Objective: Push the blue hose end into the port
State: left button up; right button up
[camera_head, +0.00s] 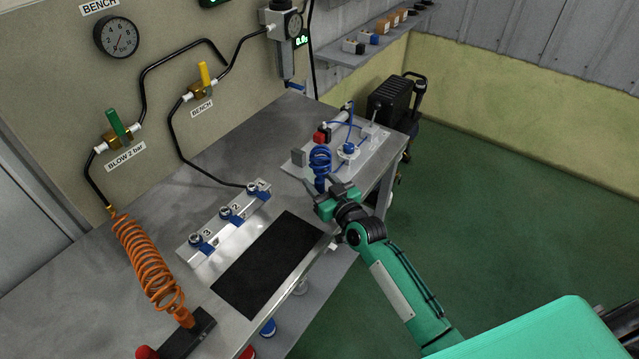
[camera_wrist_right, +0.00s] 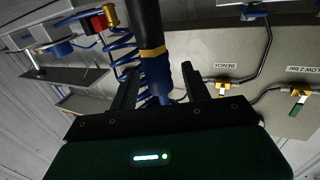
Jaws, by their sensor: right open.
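The blue coiled hose (camera_head: 320,158) stands at the far right of the bench, with its blue end (camera_head: 320,184) at the bottom. My right gripper (camera_head: 329,195) is open right beside that end. In the right wrist view, the blue hose end (camera_wrist_right: 157,80) with a gold band and a black part above it shows between the two open fingers (camera_wrist_right: 158,85); I cannot tell whether they touch it. Blue coils (camera_wrist_right: 122,48) show behind the left finger. A white manifold (camera_head: 220,232) on the bench carries blue-collared ports numbered 1 (camera_head: 258,190), 2 (camera_head: 230,212) and 3 (camera_head: 200,243). My left gripper is out of view.
An orange coiled hose (camera_head: 150,260) ends at a black block (camera_head: 188,334) at the front left. A black mat (camera_head: 268,264) lies in front of the manifold. A white plate (camera_head: 372,152) with blue tubing is at the back right. Wall valves (camera_head: 118,130) hang above the bench.

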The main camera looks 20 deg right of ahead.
jog(key=shift+c, duration=0.5)
grip_shut()
